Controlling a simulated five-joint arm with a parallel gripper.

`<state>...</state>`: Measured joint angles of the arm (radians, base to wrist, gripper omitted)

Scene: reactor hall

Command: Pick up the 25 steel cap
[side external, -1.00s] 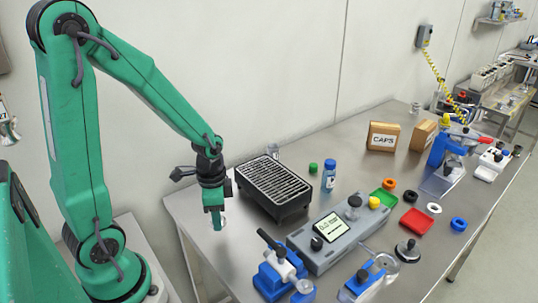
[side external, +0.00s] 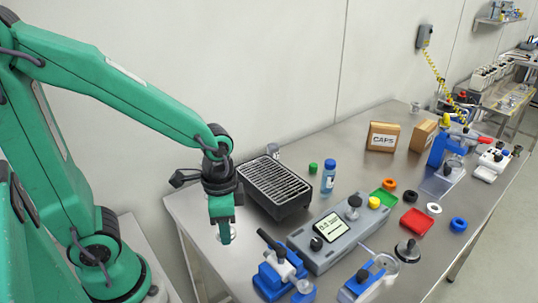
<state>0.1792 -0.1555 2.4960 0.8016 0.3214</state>
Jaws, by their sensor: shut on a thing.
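My gripper (side external: 222,233) is low over the left end of the steel table, in front of the black slatted rack. It is shut on a small pale silvery thing (side external: 231,239), which looks like the steel cap. The fingers hide most of it, and any marking on it is too small to read. I cannot tell whether it touches the table top.
A black slatted rack (side external: 272,186) stands just right of my gripper. A CAPS box (side external: 383,136) stands at the back. The table's left edge is close.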

